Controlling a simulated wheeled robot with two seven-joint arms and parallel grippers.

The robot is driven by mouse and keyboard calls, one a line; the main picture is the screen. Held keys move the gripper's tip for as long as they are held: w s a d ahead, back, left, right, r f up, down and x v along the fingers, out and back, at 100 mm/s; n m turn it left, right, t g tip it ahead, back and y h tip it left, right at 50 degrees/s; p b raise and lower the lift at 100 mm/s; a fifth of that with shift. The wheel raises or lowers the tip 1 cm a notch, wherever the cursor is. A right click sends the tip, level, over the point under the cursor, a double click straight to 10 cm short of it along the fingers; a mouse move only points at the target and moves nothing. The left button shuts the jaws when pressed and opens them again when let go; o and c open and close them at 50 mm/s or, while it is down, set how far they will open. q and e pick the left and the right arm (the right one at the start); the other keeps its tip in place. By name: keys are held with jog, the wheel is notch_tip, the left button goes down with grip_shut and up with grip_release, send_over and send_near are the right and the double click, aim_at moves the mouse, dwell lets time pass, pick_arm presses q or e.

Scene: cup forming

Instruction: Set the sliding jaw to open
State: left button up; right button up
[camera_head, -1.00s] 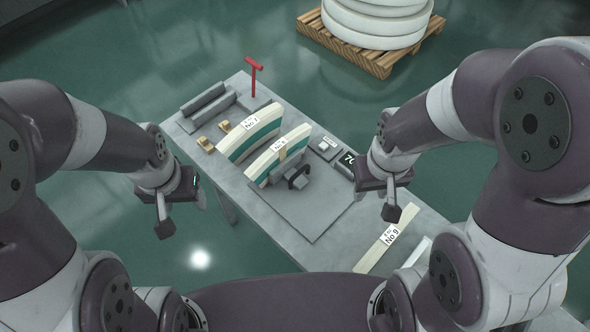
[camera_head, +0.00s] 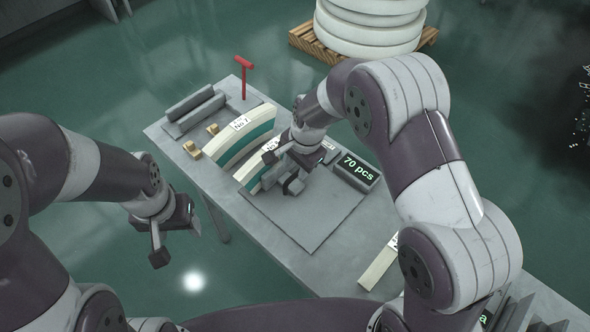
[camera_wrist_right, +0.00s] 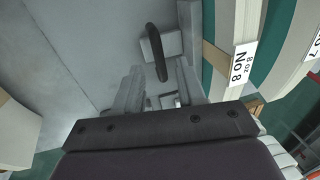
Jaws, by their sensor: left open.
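The fixture on the table has a grey plate (camera_head: 318,222) and a small block with a dark handle (camera_head: 295,187), which I take for the sliding jaw. In the right wrist view the dark curved handle (camera_wrist_right: 157,52) stands by a light grey block (camera_wrist_right: 166,45). My right gripper (camera_head: 280,180) is over the block, partly hiding it. In the right wrist view its fingers (camera_wrist_right: 158,88) are apart, with the handle's near end between or just beyond them. Contact cannot be told. My left gripper (camera_head: 177,236) is open and empty, left of the table.
A curved piece labelled No 8 (camera_wrist_right: 233,70) stands right beside the block, with a No 7 piece (camera_head: 228,137) behind it. A display reading 70 pcs (camera_head: 356,171) is to the right. A red T-shaped handle (camera_head: 243,72) rises at the back. The plate's front is clear.

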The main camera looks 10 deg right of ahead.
aim_at(294, 175)
jog(key=shift+w+a+f, duration=0.1)
jog(key=shift+f, duration=0.65)
jog(key=shift+w+a+f, duration=0.1)
jog(key=shift+f, duration=0.65)
jog(key=shift+c, duration=0.3)
